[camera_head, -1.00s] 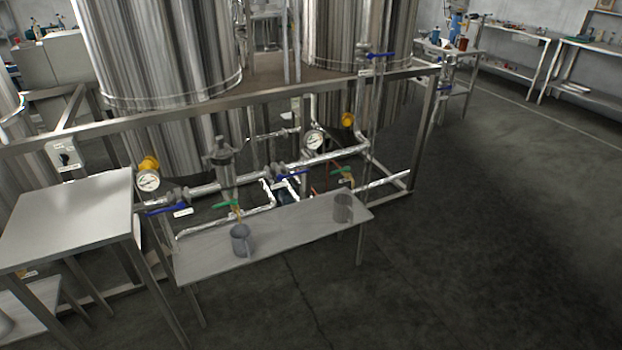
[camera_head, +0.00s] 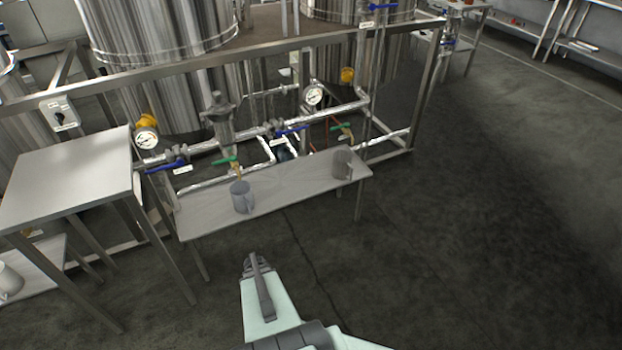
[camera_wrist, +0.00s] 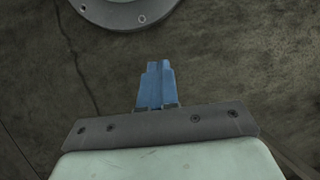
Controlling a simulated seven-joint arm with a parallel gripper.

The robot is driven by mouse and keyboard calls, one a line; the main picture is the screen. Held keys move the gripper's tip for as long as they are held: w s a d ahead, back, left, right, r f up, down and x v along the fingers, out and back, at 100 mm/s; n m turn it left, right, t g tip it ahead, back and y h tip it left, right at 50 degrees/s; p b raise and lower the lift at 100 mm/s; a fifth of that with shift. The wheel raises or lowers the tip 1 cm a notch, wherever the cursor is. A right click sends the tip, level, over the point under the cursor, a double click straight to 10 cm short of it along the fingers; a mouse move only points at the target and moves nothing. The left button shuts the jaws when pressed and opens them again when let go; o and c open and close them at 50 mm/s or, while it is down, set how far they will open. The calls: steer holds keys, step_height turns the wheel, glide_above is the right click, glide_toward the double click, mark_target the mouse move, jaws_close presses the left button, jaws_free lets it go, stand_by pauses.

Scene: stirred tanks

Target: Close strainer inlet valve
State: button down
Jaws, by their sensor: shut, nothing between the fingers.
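A grey metal strainer-like body (camera_head: 221,112) stands in the pipe run behind the narrow bench. A blue-handled valve (camera_head: 166,167) sits left of it and another blue-handled valve (camera_head: 291,131) right of it. Both handles lie roughly along the pipe. Their white labels are too small to read, so I cannot tell which is the strainer inlet. My gripper (camera_head: 257,264) is in front of the bench, over the floor, well apart from the valves. In the wrist view its blue fingers (camera_wrist: 157,75) are shut and empty.
The narrow bench (camera_head: 290,187) with two grey mugs stands before the pipes. A taller metal table (camera_head: 70,178) is at left. Green-handled valves (camera_head: 228,161) (camera_head: 342,127), gauges and frame rails crowd the pipework. The floor at right is open.

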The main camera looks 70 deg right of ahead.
steer(key=w+d+m+t+h, duration=0.1)
steer(key=d+m+t, duration=0.55)
steer(key=d, duration=1.35)
steer(key=w+d+m+t+h, duration=0.1)
steer(key=d+m+t, duration=0.5)
steer(key=d, duration=1.3)
steer(key=w+d+r+m+t+h, duration=0.1)
steer(key=d+r+m+t+h, duration=0.1)
steer(key=d, duration=0.5)
steer(key=w+d+r+m+t+h, duration=0.1)
steer(key=d+r+m+t+h, duration=0.1)
steer(key=d, duration=0.5)
steer(key=w+d+r+m+t+h, duration=0.1)
steer(key=d+r+m+t+h, duration=0.1)
steer(key=d+r+t+h, duration=0.1)
steer(key=shift+d+r+m+t+h, duration=0.2)
steer(key=shift+d+r+t, duration=0.35)
steer(key=shift+d, duration=0.4)
steer(key=shift+d+r+m+t+h, duration=0.15)
steer(key=shift+d+r+t, duration=0.15)
steer(key=shift+d+r, duration=0.55)
steer(key=s+d+r+m+h, duration=0.6)
steer(key=d+r+m+h, duration=0.15)
steer(key=m+h, duration=0.25)
steer(key=r+x, duration=0.1)
steer(key=x, duration=0.5)
steer(key=a+r+x, duration=0.1)
steer(key=x, duration=0.5)
steer(key=shift+r+m+t, duration=0.4)
steer(key=shift+r, duration=0.05)
